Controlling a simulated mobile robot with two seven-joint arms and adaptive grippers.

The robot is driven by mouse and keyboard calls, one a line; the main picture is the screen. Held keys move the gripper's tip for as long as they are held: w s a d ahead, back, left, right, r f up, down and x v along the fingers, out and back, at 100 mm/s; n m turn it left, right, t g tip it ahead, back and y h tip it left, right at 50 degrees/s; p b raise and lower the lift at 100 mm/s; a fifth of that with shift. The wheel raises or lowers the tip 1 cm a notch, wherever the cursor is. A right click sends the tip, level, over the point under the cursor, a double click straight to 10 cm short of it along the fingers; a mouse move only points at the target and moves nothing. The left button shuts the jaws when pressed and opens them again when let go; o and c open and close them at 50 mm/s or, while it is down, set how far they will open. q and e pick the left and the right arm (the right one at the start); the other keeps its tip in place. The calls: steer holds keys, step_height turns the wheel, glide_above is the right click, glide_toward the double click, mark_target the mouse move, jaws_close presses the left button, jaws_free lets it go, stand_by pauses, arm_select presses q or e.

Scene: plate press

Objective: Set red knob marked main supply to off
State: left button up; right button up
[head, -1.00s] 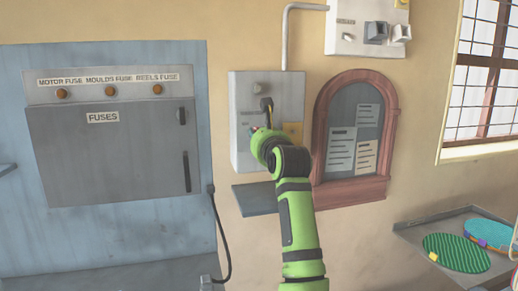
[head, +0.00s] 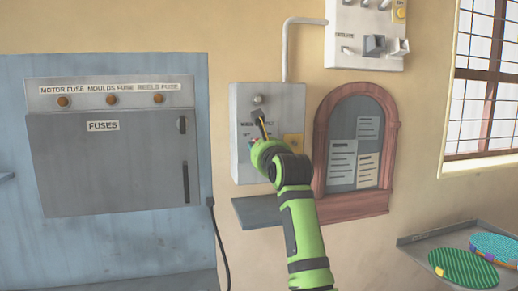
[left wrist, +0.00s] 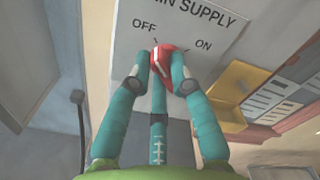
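The red knob (left wrist: 163,64) sits on the grey main supply box (head: 240,165), below printed OFF and ON labels. In the left wrist view, the teal fingers of my left gripper (left wrist: 160,66) stand around the knob, with fingertips against its left and right sides. A third finger comes up from below it. A pale line shows on the knob, but I cannot tell exactly which mark it points to. In the head view, my left gripper (head: 251,141) is at the box front, and my green wrist mostly hides the knob. My right gripper is not in view.
A small shelf (head: 257,211) juts out below. An arched wooden noticeboard (head: 321,150) is to the right, and a fuse cabinet (head: 110,165) to the left. A breaker panel (head: 365,20) hangs above.

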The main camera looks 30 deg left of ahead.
arm_select(q)
steer(key=o, duration=0.4)
steer(key=shift+d, duration=0.1)
steer(key=v, duration=0.7)
steer(key=shift+s, duration=0.2)
